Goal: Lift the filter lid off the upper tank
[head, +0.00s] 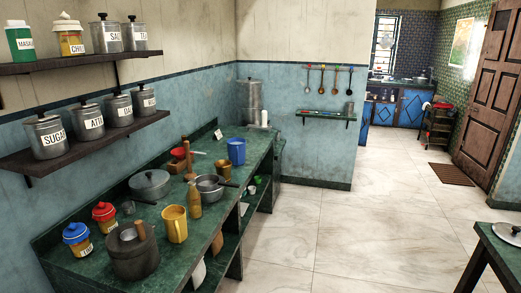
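A grey metal water filter of two stacked tanks stands at the far end of the green counter, in the corner by the wall. Its lid (249,80) sits on top of the upper tank (249,95). The lower tank (247,117) is below, partly hidden by a white cylinder (264,118) next to it. The filter is small and far off, so its fine detail does not show. Neither of my grippers is in view.
Shelves (95,144) with canisters hang above. A green table (497,262) stands at lower right. The tiled floor (345,225) between is clear.

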